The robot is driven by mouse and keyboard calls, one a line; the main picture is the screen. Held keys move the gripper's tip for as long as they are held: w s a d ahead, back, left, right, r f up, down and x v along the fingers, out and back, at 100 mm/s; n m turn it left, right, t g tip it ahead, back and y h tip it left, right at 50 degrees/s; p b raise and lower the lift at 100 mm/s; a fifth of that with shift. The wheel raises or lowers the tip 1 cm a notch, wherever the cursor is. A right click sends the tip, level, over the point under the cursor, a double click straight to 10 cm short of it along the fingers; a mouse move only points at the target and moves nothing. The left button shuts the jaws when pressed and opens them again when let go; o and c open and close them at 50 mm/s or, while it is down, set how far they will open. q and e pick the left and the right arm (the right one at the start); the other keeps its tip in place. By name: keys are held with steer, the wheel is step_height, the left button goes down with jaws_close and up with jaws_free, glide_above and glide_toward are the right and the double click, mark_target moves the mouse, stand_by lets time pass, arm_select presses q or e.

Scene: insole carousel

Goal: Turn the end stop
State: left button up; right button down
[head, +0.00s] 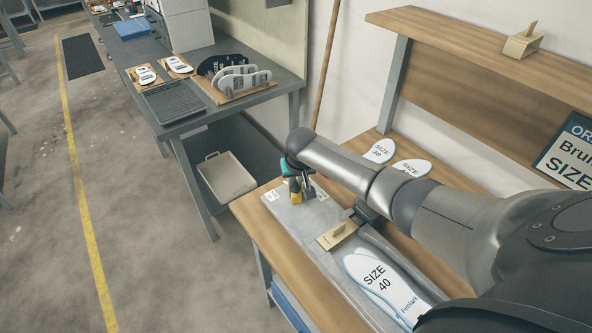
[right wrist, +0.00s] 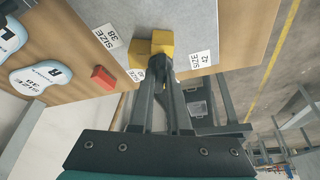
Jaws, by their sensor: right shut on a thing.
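The end stop (right wrist: 152,46) is a yellow block on the grey metal plate (right wrist: 185,15), between white labels reading SIZE 38 (right wrist: 113,36) and SIZE 42 (right wrist: 200,58). In the head view the yellow end stop (head: 294,190) shows at the far end of the plate, partly hidden by my right gripper (head: 304,192). My right gripper points down and is shut on the end stop; in the right wrist view its fingertips (right wrist: 160,62) meet at the block's lower edge. My left gripper is not in view.
A wooden block with a handle (head: 338,235) and SIZE 40 insoles (head: 377,280) lie nearer on the bench. More insoles (head: 380,150) lie behind my right arm. A red block (right wrist: 103,77) stands beside the plate. A grey table (head: 185,122) with insoles stands at the back left.

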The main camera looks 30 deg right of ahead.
steer(key=m, duration=0.1)
steer(key=m+h+p, duration=0.1)
steer(key=m, duration=0.1)
steer(key=shift+a+r+g+p, duration=0.1)
steer(key=shift+a+g+p, duration=0.1)
steer(key=shift+g+p, duration=0.1)
steer(key=shift+w+m, duration=0.1)
steer(key=shift+m, duration=0.8)
steer(key=shift+m+g+h, duration=0.5)
steer(key=shift+m, duration=0.4)
steer(key=m, duration=0.1)
steer(key=m+b, duration=0.1)
steer(key=shift+w+f+m+g, duration=0.1)
steer(key=shift+f+m+g, duration=0.1)
steer(key=shift+m+g, duration=0.15)
arm_select(q)
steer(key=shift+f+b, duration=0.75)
steer(key=shift+b, duration=0.7)
arm_select(e)
steer(key=shift+m+g+h, duration=0.5)
steer(key=shift+m+g, duration=0.25)
steer(key=shift+m, duration=0.9)
steer(key=shift+r, duration=0.1)
steer(key=c, duration=0.9)
jaws_free()
steer(key=shift+w, duration=0.1)
